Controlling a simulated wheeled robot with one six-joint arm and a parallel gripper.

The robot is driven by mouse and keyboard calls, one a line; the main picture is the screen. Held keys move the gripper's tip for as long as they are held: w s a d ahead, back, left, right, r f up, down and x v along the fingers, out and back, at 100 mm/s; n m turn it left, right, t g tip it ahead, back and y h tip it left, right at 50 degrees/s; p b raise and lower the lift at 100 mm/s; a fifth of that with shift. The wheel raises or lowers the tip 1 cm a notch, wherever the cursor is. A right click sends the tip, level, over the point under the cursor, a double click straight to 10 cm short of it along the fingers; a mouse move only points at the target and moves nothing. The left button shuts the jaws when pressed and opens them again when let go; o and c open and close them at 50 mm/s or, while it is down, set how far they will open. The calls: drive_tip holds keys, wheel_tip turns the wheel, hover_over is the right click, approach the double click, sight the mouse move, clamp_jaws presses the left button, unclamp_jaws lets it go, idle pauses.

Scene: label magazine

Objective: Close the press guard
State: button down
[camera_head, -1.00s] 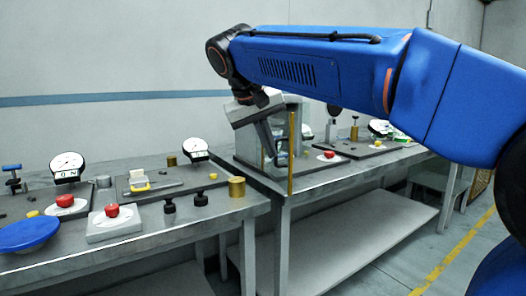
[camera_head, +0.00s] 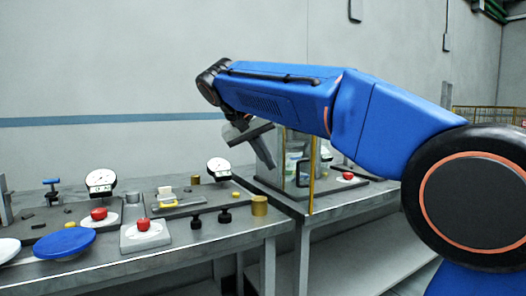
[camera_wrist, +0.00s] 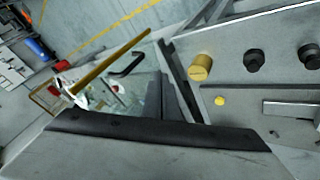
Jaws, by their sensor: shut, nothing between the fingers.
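The press guard (camera_head: 290,158) is a clear panel with a yellow upright bar (camera_head: 312,178) and a black handle (camera_head: 303,173). It stands at the front edge of the right-hand bench. The wrist view shows the yellow bar (camera_wrist: 108,62), the handle (camera_wrist: 127,66) and the clear panel (camera_wrist: 138,92), with floor seen past them. The panel looks swung outward, though its exact angle is unclear. My gripper (camera_head: 268,160) is shut and empty, tilted downward, left of the handle in the head view and apparently apart from it. The press behind is mostly hidden by the guard and my arm.
The left bench holds a brass cylinder (camera_head: 259,205), dial gauges (camera_head: 218,168), a red button (camera_head: 143,225), black knobs (camera_head: 225,214) and a blue dish (camera_head: 64,243). Another red button (camera_head: 347,177) is right of the guard. Open floor lies in front of the benches.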

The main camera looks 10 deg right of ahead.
drive_tip(key=d+f, duration=0.2)
drive_tip(key=d, duration=0.4)
drive_tip(key=shift+w+f, duration=0.3)
drive_tip(key=shift+f, duration=0.1)
